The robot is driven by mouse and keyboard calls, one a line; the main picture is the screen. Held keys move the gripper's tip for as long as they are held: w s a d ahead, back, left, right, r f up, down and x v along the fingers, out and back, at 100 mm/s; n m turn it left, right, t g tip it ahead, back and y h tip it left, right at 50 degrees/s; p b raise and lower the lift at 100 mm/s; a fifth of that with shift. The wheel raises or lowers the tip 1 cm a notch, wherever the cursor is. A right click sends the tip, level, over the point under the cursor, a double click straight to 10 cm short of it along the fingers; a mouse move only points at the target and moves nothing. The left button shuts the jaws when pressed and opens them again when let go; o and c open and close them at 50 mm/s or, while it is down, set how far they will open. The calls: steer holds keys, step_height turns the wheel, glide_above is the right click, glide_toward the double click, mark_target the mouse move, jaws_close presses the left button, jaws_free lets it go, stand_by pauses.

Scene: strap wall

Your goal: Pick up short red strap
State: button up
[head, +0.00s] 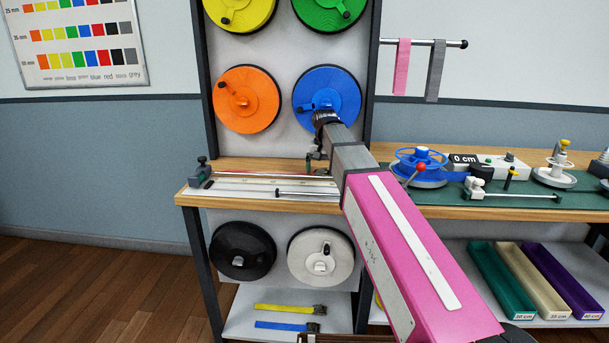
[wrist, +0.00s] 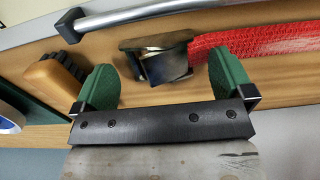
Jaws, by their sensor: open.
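In the wrist view a bright red woven strap (wrist: 265,40) lies on the wooden bench top. A dark metal buckle (wrist: 158,58) sits at its left end and seems joined to it. My gripper (wrist: 165,82) is open, with one green finger to the left of the buckle and the other to its right, over the near edge of the strap. Nothing is held.
A metal rail (wrist: 165,14) runs along the bench beyond the strap. A wooden-handled brush (wrist: 55,78) lies left of my gripper. In the head view, coloured spools such as the blue one (head: 345,88) hang behind the arm, and a green mat (head: 440,193) with fixtures lies right.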

steer(key=shift+c, duration=0.3)
steer(key=c, duration=1)
steer(key=shift+r, duration=0.1)
